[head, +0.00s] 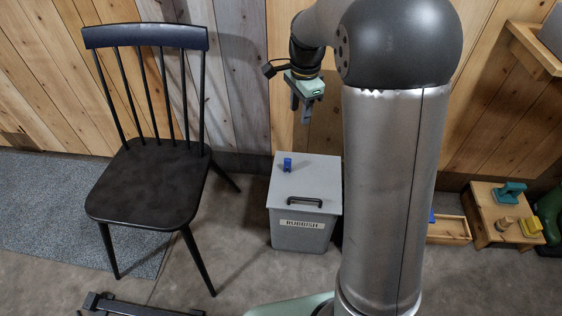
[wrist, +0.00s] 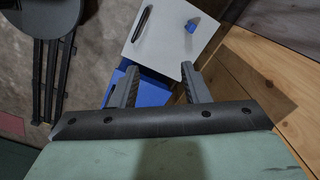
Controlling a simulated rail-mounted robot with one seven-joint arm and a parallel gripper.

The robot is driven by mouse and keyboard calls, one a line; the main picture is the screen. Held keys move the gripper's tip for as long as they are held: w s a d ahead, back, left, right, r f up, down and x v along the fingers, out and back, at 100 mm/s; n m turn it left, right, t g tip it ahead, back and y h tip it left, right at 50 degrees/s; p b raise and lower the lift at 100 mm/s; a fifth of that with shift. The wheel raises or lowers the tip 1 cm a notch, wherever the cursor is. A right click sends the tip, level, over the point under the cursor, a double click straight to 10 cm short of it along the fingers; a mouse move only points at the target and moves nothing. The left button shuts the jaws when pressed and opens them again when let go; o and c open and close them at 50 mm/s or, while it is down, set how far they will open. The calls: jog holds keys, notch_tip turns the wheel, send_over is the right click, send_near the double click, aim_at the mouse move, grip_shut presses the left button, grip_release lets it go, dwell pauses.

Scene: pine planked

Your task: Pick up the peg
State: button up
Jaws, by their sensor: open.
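A small blue piece (head: 287,164) stands on the grey lid of the rubbish bin, behind its handle; it also shows in the wrist view (wrist: 191,26). I cannot tell for sure whether it is the peg. A short tan cylinder (head: 504,223), also peg-like, is on the low wooden table at the right. My gripper (head: 300,108) hangs above the bin, pointing down. In the wrist view my gripper (wrist: 160,68) is open, with nothing between its fingers, and the small blue piece is beyond the fingertips.
The rubbish bin (head: 300,230) stands by the plank wall. A black chair (head: 150,185) is to its left. The low wooden table (head: 487,205) also bears a teal piece (head: 510,192) and a yellow piece (head: 530,227). A larger blue surface (wrist: 150,93) shows below the bin lid.

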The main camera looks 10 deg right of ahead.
aim_at(288, 159)
jog(key=w+f+m+b, duration=0.2)
jog(key=w+f+b, duration=0.1)
jog(key=f, duration=0.6)
jog(key=w+f+m+b, duration=0.2)
jog(key=w+f+b, duration=0.2)
jog(key=f, duration=0.6)
jog(key=w+f+m+b, duration=0.2)
jog(key=f+b, duration=0.3)
jog(key=f, duration=0.4)
jog(key=shift+w+f+m+b, duration=0.15)
jog(key=shift+w+f+b, duration=0.05)
jog(key=shift+w, duration=0.25)
jog(key=shift+w+f+m+b, duration=0.15)
jog(key=shift+w+f+b, duration=0.05)
jog(key=shift+w, duration=0.25)
jog(key=f+b, duration=0.1)
jog(key=f, duration=0.1)
jog(key=f+b, duration=0.1)
jog(key=f, duration=0.1)
jog(key=f+b, duration=0.1)
jog(key=f, duration=0.1)
jog(key=shift+s+a+f, duration=0.1)
jog(key=shift+a+f, duration=0.15)
jog(key=shift+r, duration=0.1)
grip_shut()
